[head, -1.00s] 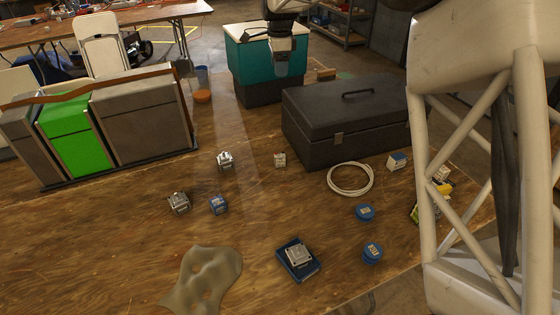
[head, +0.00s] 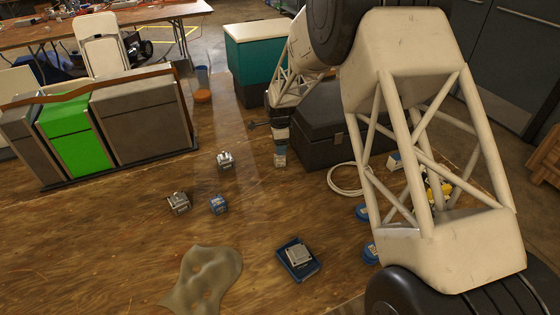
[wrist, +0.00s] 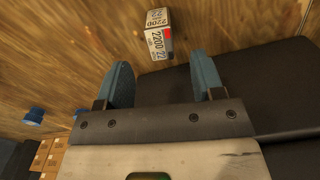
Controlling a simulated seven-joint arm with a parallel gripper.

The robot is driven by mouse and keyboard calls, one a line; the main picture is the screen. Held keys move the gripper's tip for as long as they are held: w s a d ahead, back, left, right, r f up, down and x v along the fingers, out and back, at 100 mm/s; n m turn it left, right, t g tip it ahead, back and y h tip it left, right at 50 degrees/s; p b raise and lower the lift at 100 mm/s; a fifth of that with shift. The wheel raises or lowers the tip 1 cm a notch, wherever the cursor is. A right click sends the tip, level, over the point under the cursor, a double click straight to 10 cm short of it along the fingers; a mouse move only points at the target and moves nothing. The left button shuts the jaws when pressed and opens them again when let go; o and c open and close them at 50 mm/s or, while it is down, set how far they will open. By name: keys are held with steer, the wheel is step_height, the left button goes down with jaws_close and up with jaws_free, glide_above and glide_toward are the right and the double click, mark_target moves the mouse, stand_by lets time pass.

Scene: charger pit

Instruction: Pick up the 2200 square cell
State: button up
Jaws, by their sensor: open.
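The 2200 square cell (wrist: 158,32) is a small pale block with "2200" printed on its faces and a red patch on one edge. It lies on the wooden table, just beyond my fingertips in the wrist view. In the head view the cell (head: 280,161) is directly below my gripper (head: 280,148), left of the black toolbox, its upper part covered. My gripper (wrist: 162,68) is open, its two blue fingers apart with nothing between them. The gap between fingers and cell is hard to judge.
The black toolbox (head: 318,140) stands close on the right of my gripper. Small blocks (head: 225,159) (head: 179,203) (head: 219,204) lie to the left. A blue tray with a metal block (head: 297,258) and a brown lumpy mat (head: 205,280) are in front. A white cable coil (head: 345,180) is partly hidden.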

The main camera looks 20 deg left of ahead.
mark_target(280, 159)
steer(key=shift+f, duration=0.1)
steer(key=shift+f, duration=1.25)
steer(key=shift+f, duration=2.6)
steer(key=c, duration=1.1)
steer(key=shift+o, duration=0.2)
steer(key=shift+r, duration=0.2)
